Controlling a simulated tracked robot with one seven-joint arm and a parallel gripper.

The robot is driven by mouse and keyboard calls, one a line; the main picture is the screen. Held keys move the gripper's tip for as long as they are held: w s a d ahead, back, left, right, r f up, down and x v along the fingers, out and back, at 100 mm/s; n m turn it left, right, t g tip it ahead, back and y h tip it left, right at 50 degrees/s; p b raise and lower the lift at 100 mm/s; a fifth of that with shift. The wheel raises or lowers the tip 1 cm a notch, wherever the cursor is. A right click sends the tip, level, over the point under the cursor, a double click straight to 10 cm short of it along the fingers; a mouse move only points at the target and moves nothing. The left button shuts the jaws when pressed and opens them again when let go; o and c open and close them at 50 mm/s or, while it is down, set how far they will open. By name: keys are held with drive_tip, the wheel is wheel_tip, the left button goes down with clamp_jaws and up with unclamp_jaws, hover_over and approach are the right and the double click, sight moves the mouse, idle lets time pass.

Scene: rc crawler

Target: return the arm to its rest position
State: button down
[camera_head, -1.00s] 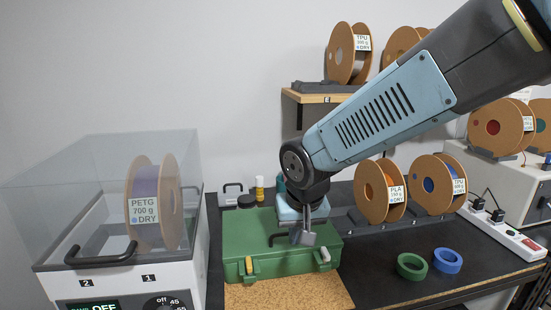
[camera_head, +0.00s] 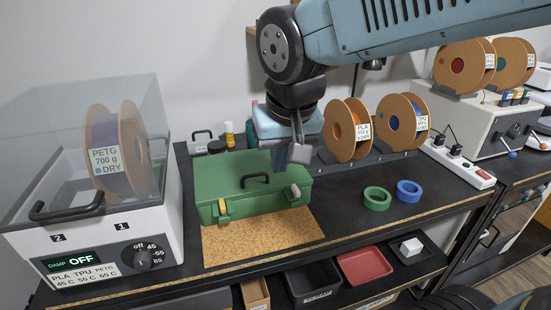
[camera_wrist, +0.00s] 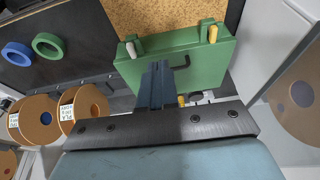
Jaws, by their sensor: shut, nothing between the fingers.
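My gripper (camera_head: 290,154) is shut and empty. In the head view it hangs from my blue-grey arm, in front of the right part of a green case (camera_head: 235,192) with a dark handle and two latches. In the wrist view my shut fingers (camera_wrist: 155,85) overlap the green case (camera_wrist: 200,62). I cannot tell the exact gap between the fingers and the case. The case is closed and stands on the black bench, behind a cork mat (camera_head: 262,238).
A dryer (camera_head: 95,235) with a clear lid and a PETG spool (camera_head: 118,150) stands at left. More spools (camera_head: 348,130) stand behind and right of my gripper. Green (camera_head: 377,198) and blue (camera_head: 409,191) rings lie on the bench. A power strip (camera_head: 458,166) lies at the right.

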drive_tip(key=d+r+m+t+h, duration=0.1)
drive_tip(key=d+m+t, duration=0.1)
drive_tip(key=d, duration=2.1)
drive_tip(key=shift+d+r+m, duration=0.4)
drive_tip(key=shift+m, duration=0.4)
drive_tip(key=c, duration=1.9)
unclamp_jaws()
